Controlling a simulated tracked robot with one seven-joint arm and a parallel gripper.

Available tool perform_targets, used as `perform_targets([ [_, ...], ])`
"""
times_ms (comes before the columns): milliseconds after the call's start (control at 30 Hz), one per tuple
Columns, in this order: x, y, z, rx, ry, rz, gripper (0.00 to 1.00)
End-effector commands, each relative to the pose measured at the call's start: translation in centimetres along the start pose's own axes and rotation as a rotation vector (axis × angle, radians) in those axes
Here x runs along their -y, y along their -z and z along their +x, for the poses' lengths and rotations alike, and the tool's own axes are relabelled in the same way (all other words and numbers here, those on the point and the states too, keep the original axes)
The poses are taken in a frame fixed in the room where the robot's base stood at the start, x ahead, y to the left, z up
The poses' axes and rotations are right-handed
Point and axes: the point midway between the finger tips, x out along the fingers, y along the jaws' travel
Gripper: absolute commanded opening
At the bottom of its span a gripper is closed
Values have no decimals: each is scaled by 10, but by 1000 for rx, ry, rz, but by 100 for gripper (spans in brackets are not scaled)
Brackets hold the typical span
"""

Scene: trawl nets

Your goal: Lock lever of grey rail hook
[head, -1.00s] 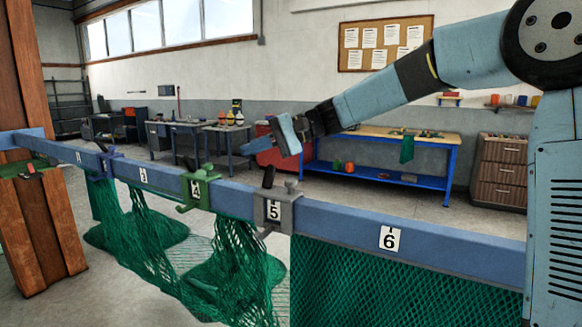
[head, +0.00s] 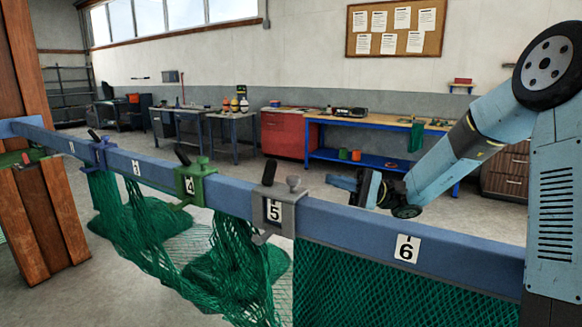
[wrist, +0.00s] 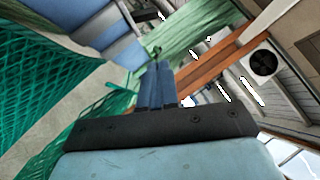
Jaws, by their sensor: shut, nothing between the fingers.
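My gripper (head: 340,183) is right of the hook, just above the rail's line in the picture, pointing left and apart from the lever. In the wrist view its blue fingers (wrist: 154,85) are together and empty. I cannot make out the grey hook in the wrist view.
The blue rail (head: 345,222) runs across the front, with green nets (head: 400,275) hanging below. A green hook (head: 190,185) and a blue hook (head: 98,152) sit farther left. A wooden post (head: 45,210) stands at the left. Workbenches line the back wall.

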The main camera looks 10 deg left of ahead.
Motion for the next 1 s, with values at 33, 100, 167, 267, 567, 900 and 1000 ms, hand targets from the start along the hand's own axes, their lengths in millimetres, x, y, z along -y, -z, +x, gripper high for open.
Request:
perform_targets([
  [33, 0, 0, -1, -2, 0, -1, 0],
  [100, 1, 0, -2, -4, 0, -2, 0],
  [167, 1, 0, 0, -5, 0, -2, 0],
  [267, 2, 0, 7, -6, -1, -3, 0],
  [567, 2, 0, 55, -5, -1, -3, 0],
  [900, 2, -10, 107, -8, -2, -4, 0],
  [1000, 2, -18, 115, -8, -1, -4, 0],
])
